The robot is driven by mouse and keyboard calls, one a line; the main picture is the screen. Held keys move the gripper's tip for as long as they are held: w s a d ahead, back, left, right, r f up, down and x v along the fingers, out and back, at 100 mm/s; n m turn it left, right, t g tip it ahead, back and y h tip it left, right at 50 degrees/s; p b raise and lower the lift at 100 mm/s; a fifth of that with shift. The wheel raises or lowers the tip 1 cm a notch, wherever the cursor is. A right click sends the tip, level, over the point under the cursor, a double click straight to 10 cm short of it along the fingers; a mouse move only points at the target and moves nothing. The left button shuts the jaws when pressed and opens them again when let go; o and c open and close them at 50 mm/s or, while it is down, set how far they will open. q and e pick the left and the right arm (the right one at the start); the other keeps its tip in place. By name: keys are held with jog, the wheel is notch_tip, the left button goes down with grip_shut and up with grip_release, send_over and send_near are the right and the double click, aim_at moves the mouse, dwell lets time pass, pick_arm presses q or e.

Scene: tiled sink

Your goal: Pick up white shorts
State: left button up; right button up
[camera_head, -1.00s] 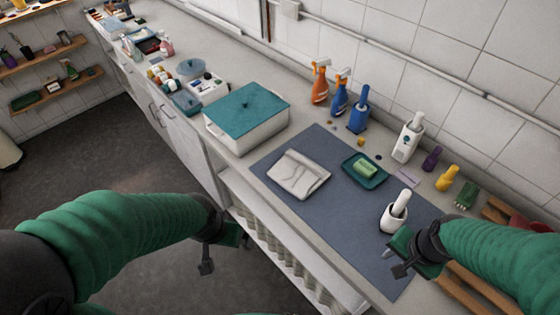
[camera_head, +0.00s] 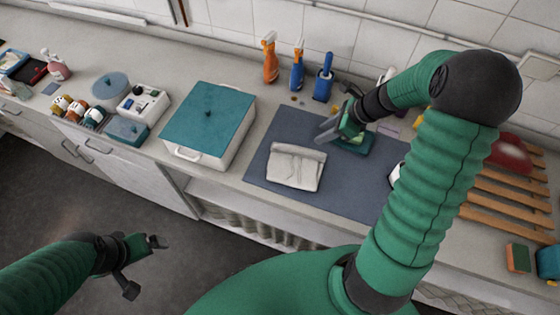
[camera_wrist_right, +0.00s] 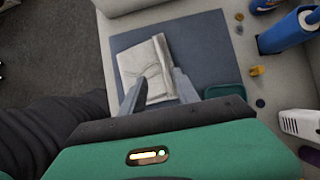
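The white shorts (camera_head: 295,168) lie folded flat on the dark blue-grey mat (camera_head: 260,180) on the counter. They also show in the right wrist view (camera_wrist_right: 143,62), just beyond the fingers. My right gripper (camera_head: 332,132) is above the mat, to the upper right of the shorts. In the right wrist view its two fingers (camera_wrist_right: 160,88) are apart with nothing held between them. My left gripper (camera_head: 145,262) hangs over the floor in front of the counter, away from the shorts. Its finger opening is not clear.
A white box with a teal lid (camera_head: 208,120) stands left of the mat. A teal tray (camera_head: 355,145) lies partly hidden under my right gripper. An orange spray bottle (camera_head: 270,58), a blue one (camera_head: 297,66) and a blue brush holder (camera_head: 323,78) stand behind. A wooden rack (camera_head: 510,190) is at right.

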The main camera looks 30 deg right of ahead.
send_near(302, 148)
jog(key=w+f, duration=0.2)
jog(key=shift+a+f, duration=0.3)
jog(key=shift+a, duration=0.05)
jog(key=a+f, duration=0.1)
jog(key=w+a+f, duration=0.1)
jog(key=a+f+p, duration=0.1)
jog(key=a+f, duration=0.1)
jog(key=shift+w+f, duration=0.1)
jog(key=shift+w, duration=0.2)
jog(key=shift+w+d+f, duration=0.25)
jog(key=shift+d+f, duration=0.1)
jog(key=shift+d, duration=0.3)
jog(key=shift+c, duration=0.4)
jog(key=shift+d, duration=0.2)
jog(key=shift+c, duration=1.2)
jog(key=shift+s+a, duration=0.1)
jog(key=shift+s, duration=0.05)
jog(key=c, duration=0.5)
pick_arm(q)
jog(key=shift+s+d+r, duration=0.1)
jog(key=shift+d+r, duration=0.6)
jog(key=shift+d, duration=0.05)
pick_arm(e)
jog(key=shift+a, duration=0.3)
